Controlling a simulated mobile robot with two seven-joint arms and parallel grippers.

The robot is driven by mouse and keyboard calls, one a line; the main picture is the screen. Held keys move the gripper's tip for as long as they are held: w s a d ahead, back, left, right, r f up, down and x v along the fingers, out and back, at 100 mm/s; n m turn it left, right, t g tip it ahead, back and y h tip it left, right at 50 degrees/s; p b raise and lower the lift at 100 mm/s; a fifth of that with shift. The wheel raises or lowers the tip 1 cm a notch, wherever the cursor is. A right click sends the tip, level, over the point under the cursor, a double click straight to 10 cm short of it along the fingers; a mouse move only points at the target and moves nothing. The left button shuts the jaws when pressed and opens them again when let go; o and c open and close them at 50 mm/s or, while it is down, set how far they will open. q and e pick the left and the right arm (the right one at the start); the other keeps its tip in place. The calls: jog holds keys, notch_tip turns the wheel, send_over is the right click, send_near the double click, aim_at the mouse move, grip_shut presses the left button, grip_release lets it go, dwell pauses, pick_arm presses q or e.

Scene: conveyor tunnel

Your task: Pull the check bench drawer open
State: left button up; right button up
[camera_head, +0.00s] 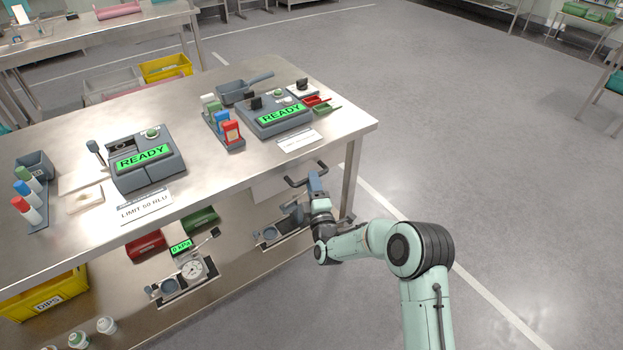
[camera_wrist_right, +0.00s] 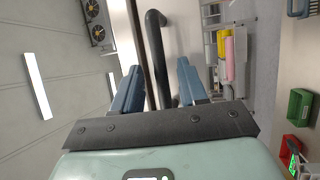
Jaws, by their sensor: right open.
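The check bench (camera_head: 225,165) has a steel top. Under its front edge near the right corner is the pale drawer (camera_head: 275,187), closed or nearly so as far as I can tell. Its dark bar handle (camera_head: 293,183) sticks out in front. My right gripper (camera_head: 316,178) is at the handle, partly covering it. In the right wrist view the two blue fingers of the gripper (camera_wrist_right: 158,88) stand apart, and the dark handle (camera_wrist_right: 156,45) runs between them, not clamped. My left gripper is not in view.
Two devices reading READY (camera_head: 145,160) (camera_head: 275,115) stand on the bench top with small tools and vials. The floor right of the bench is clear.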

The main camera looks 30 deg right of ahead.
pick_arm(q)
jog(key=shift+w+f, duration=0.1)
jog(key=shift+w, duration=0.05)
pick_arm(e)
jog(key=shift+x, duration=1.15)
grip_shut()
jog(key=shift+s, duration=0.15)
